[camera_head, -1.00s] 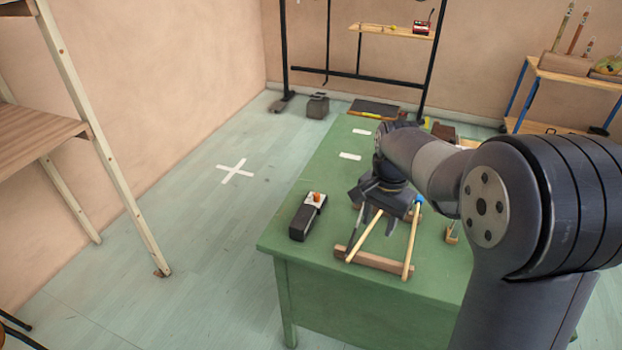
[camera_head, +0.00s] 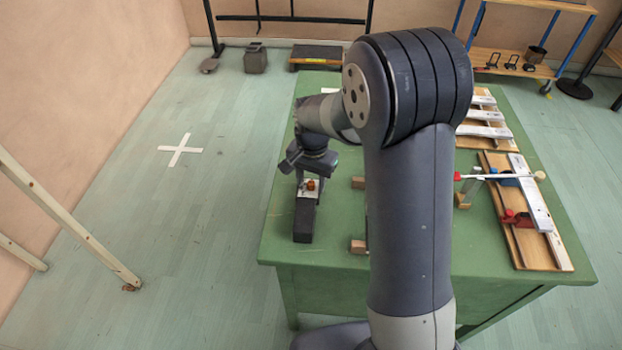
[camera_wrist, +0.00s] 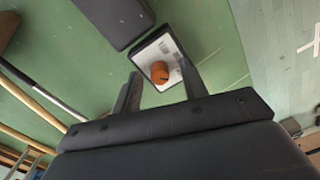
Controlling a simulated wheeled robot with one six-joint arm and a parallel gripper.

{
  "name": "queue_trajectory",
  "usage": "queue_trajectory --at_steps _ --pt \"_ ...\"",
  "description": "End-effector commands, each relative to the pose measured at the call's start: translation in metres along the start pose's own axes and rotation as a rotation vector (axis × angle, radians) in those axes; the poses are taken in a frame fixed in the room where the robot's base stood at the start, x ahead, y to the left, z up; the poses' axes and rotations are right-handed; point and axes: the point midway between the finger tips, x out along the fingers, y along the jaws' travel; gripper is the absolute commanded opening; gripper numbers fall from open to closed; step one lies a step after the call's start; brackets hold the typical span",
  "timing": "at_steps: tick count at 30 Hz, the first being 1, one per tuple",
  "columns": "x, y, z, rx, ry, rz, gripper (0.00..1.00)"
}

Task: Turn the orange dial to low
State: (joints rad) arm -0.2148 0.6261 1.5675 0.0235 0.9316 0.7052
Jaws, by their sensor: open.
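The orange dial (camera_head: 310,185) sits on a white plate at the far end of a dark box (camera_head: 304,220) on the green table's left side. In the wrist view the dial (camera_wrist: 160,72) shows on its white plate (camera_wrist: 165,52), with the dark box body (camera_wrist: 113,18) beyond. My gripper (camera_wrist: 160,85) is open, one finger on each side of the dial in that view. I cannot tell how far above the dial the fingers are, and no contact shows. In the head view my gripper (camera_head: 306,168) is just behind the dial, partly hidden. The dial's setting is too small to read.
The green table (camera_head: 275,240) has bare room left of the box. Wooden sticks (camera_wrist: 30,95) lie left in the wrist view. Wooden frames with metal bars (camera_head: 528,215) lie at the table's right. My arm hides the table's middle.

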Motion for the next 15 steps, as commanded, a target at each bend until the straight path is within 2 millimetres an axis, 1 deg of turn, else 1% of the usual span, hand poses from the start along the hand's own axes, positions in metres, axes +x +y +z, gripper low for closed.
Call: queue_trajectory --at_steps 4,15 --pt "-0.0003 0.0000 0.0001 0.000 0.000 0.000 0.41" --pt "-0.0006 -0.0001 0.0000 0.000 0.000 0.000 0.10"
